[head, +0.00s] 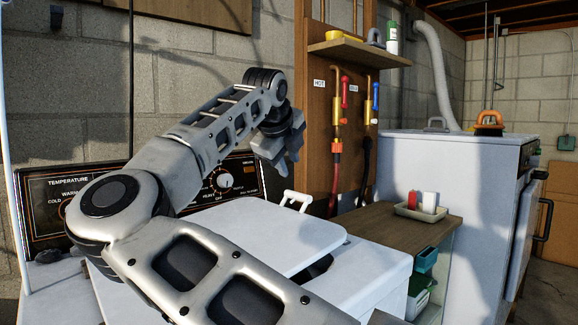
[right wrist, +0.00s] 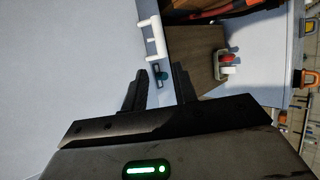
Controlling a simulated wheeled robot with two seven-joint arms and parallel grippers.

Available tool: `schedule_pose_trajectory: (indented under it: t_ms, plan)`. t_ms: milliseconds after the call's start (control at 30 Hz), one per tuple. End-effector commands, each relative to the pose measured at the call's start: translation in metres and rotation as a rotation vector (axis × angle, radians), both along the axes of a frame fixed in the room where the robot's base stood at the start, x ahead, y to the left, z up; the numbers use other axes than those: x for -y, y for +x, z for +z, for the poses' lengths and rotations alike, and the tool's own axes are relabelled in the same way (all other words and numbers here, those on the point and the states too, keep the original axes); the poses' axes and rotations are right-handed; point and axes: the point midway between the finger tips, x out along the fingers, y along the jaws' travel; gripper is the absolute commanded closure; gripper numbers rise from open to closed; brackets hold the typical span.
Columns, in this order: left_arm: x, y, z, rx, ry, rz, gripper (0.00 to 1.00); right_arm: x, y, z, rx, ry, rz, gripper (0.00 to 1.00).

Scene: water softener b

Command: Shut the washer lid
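The washer (head: 375,275) is white, with a dark control panel (head: 240,182) behind it. Its white lid (head: 265,232) lies over the top, with a dark gap visible under its front right edge; how far it is raised is hard to tell. A white handle (head: 297,199) stands near the lid's back right corner; it also shows in the right wrist view (right wrist: 152,38). My right gripper (head: 293,150) hangs above and behind the handle. In the right wrist view its fingers (right wrist: 158,72) are apart and empty, with the handle beyond them. My left gripper is out of view.
A wooden shelf top (head: 395,228) with a small tray (head: 420,212) stands right of the washer. Beyond it is another white appliance (head: 450,165). A wooden board (head: 325,100) with hoses and valves rises behind. My right arm crosses over the washer.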

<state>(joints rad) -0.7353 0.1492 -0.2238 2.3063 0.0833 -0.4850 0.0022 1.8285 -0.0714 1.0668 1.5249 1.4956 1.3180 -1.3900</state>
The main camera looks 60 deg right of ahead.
Motion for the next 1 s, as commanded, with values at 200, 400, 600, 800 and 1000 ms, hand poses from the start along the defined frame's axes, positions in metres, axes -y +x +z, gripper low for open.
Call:
schedule_pose_trajectory:
  t_ms: [200,400,600,800,1000]
  plan:
    - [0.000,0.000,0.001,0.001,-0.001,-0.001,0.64,0.000,0.000,0.000,0.004,0.002,-0.005,0.91]
    - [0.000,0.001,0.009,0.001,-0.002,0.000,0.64,0.007,-0.009,0.006,0.190,0.103,-0.210,1.00]
    - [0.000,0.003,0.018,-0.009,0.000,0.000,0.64,0.018,-0.028,0.013,0.585,0.328,-0.717,1.00]
    - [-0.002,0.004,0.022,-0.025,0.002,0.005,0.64,0.027,-0.047,0.018,0.944,0.535,-1.309,1.00]
    - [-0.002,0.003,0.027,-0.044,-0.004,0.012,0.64,0.032,-0.065,0.024,1.227,0.674,-1.961,1.00]
